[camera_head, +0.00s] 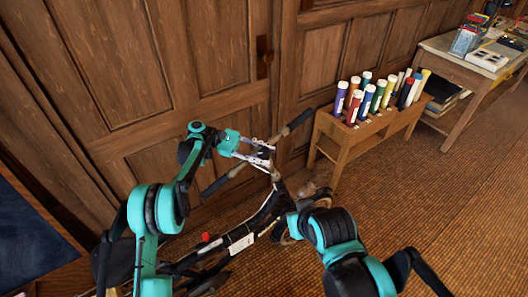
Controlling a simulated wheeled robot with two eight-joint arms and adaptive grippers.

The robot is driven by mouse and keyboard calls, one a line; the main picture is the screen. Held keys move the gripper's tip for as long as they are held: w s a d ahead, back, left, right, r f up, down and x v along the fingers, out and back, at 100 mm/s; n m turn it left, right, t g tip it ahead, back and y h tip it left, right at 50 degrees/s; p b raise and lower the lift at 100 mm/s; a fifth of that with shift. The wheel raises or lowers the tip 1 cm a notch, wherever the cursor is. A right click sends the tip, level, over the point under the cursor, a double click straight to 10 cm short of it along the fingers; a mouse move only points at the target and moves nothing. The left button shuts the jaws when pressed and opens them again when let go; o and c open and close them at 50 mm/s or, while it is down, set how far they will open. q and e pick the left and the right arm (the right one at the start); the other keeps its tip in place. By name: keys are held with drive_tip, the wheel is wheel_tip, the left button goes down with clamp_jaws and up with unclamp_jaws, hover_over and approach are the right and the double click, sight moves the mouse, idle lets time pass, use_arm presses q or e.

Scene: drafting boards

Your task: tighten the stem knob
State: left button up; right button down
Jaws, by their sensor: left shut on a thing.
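A dark bicycle (268,214) stands in front of the wooden panelled doors. Its handlebar (228,178) with dark grips runs slanting across the top of the stem. My left gripper (263,152) is at the middle of the handlebar, at the stem top, and appears shut on the bar there. The stem knob cannot be made out; the gripper or my right arm may cover it. My right arm comes in from below with its wrist beside the lower stem. Its fingers are hidden, so their state does not show.
A wooden rack (350,137) with several coloured tubes stands against the doors at right. A desk (466,60) with supplies is at the far right. A dark board (35,235) is at left. The brown floor (440,210) at right is clear.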

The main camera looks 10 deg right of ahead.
sight(265, 153)
use_arm(q)
drive_tip(key=shift+d+m+g+y, duration=0.1)
drive_tip(key=shift+m+g+y, duration=0.4)
drive_tip(key=shift+m, duration=0.1)
drive_tip(key=o, duration=1.2)
wheel_tip(265, 153, up, 10)
